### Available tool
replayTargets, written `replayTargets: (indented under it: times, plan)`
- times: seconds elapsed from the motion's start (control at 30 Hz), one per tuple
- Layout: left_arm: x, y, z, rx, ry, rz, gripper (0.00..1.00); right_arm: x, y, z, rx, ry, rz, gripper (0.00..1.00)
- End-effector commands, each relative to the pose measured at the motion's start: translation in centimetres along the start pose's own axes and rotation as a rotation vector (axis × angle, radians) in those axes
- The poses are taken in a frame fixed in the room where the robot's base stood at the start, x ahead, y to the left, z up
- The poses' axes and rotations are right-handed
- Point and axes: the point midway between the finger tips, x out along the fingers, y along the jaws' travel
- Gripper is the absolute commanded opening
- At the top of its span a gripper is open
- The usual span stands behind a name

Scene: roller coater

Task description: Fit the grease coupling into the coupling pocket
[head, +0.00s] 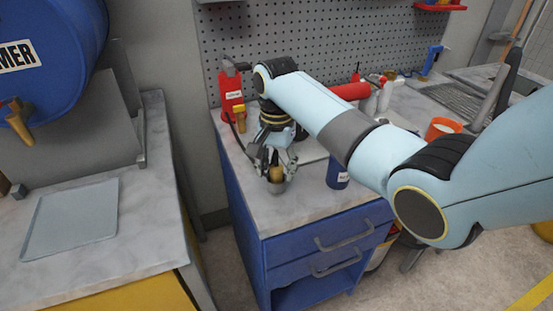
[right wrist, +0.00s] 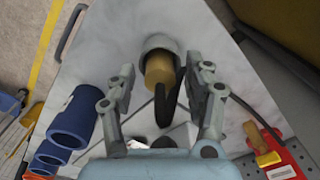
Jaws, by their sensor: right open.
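The grease coupling appears as a brass-coloured cylinder (right wrist: 158,69) with a dark curved strip beside it. Its lower end is at the mouth of a round grey cup (right wrist: 161,42), which looks like the coupling pocket. In the head view the coupling (head: 276,173) stands roughly upright over the grey cup (head: 277,187) near the bench's front left corner. I cannot tell how deep it sits. My right gripper (head: 271,160) points down over it. In the right wrist view its fingers (right wrist: 163,85) are spread on both sides of the coupling, with gaps. My left gripper is out of view.
A blue cylinder (head: 338,174) stands to the right of the gripper on the blue drawer bench (head: 290,209). A red device (head: 231,92) with a yellow part stands behind it, against the pegboard (head: 300,42). A grey tray (head: 72,218) lies on the left counter.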

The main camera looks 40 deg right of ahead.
Motion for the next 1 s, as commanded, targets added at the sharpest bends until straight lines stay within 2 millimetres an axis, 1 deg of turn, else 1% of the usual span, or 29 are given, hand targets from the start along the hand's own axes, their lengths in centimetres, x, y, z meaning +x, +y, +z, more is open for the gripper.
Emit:
replayTargets:
  times: [0.07,0.17,0.4,0.5,0.6,0.73,1.0]
  plan:
    - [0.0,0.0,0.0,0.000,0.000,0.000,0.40,-0.8,-0.1,-0.1,0.000,0.002,-0.002,0.52]
    - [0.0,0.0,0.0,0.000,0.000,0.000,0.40,-2.4,-0.1,-0.1,-0.001,0.003,-0.004,0.52]
    - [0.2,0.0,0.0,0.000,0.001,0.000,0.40,-7.9,-0.1,-0.1,0.000,0.004,-0.005,0.52]
    - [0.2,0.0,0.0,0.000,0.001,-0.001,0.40,-9.8,-0.1,-0.1,0.000,0.003,-0.003,0.52]
    - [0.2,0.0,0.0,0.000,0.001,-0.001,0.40,-11.1,-0.1,-0.1,0.000,0.002,-0.003,0.52]
    - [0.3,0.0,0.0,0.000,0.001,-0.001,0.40,-12.0,0.0,0.0,0.000,0.000,-0.001,0.52]
    - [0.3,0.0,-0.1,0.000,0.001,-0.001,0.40,-12.1,0.0,0.0,0.000,0.000,0.000,0.52]
